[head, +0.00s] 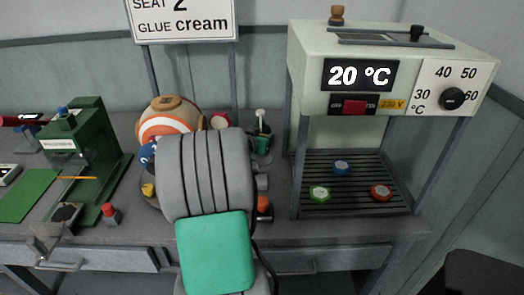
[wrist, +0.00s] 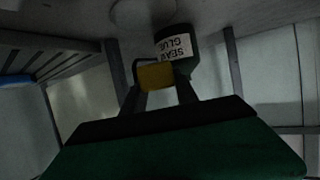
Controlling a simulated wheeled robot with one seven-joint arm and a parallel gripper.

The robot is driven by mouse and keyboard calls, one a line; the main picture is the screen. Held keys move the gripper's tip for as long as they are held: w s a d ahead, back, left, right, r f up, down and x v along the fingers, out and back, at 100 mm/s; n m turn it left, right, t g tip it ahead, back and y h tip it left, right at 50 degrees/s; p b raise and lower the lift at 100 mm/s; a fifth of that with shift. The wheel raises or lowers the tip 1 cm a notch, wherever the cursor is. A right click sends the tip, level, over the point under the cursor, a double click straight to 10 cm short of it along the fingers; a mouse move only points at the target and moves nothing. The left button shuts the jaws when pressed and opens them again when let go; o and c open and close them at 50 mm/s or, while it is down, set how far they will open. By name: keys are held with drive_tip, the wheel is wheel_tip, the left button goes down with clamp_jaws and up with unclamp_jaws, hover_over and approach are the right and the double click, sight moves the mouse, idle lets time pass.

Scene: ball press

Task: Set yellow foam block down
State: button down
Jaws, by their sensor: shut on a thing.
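The yellow foam block (wrist: 155,76) shows in the wrist view between the two dark fingers of my gripper (wrist: 158,86), which is shut on it. A dark glue pot (wrist: 176,46) with a white label stands just beyond the block and overlaps it in the picture. I cannot tell whether the block touches the surface beneath it. In the head view my grey arm covers the middle of the bench and hides my gripper. A small yellow thing (head: 149,190) shows at the arm's left edge there; I cannot tell whether it is the block.
An orange and white ball (head: 170,122) sits behind my arm. A green press (head: 85,150) stands at left. An oven-like station (head: 385,75) stands at right, with green, blue and red pieces on its slatted shelf (head: 345,200). A red-topped piece (head: 109,213) is near the front edge.

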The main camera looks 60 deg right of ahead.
sight(262, 157)
wheel_tip(262, 157, down, 6)
drive_tip(key=shift+a+r, duration=0.1)
drive_tip(key=c, duration=0.9)
unclamp_jaws()
drive_tip(key=shift+c, duration=0.2)
drive_tip(key=shift+a+r, duration=0.1)
drive_tip(key=shift+a, duration=0.15)
drive_tip(key=v, duration=1.1)
drive_tip(key=shift+a, duration=0.25)
